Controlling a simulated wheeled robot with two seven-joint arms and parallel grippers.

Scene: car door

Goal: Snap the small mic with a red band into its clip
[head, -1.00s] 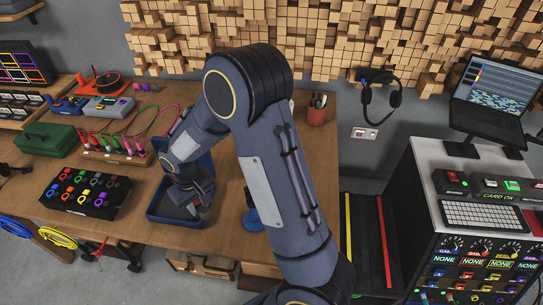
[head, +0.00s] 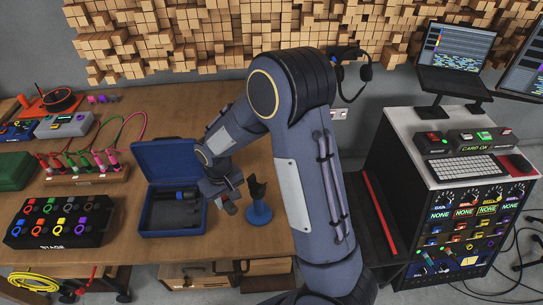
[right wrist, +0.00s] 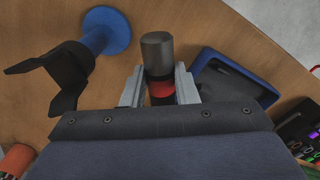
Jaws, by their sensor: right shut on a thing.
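My right gripper (right wrist: 161,88) is shut on the small mic (right wrist: 157,58), a dark cylinder with a red band between the fingers in the right wrist view. In the head view, the right gripper (head: 228,200) hangs over the table between the blue case and the clip stand, and the mic there is hard to make out. The black clip (head: 256,188) stands on a round blue base (head: 259,213), just right of the gripper. In the right wrist view the clip (right wrist: 58,80) is at the left, open-jawed and empty, apart from the mic. My left gripper is not in view.
The open blue case (head: 172,233) with dark foam lies left of the gripper. A black stage box (head: 60,222) and a row of coloured plugs (head: 84,171) stand further left. A rack with a keyboard (head: 468,170) stands right, beyond the table edge.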

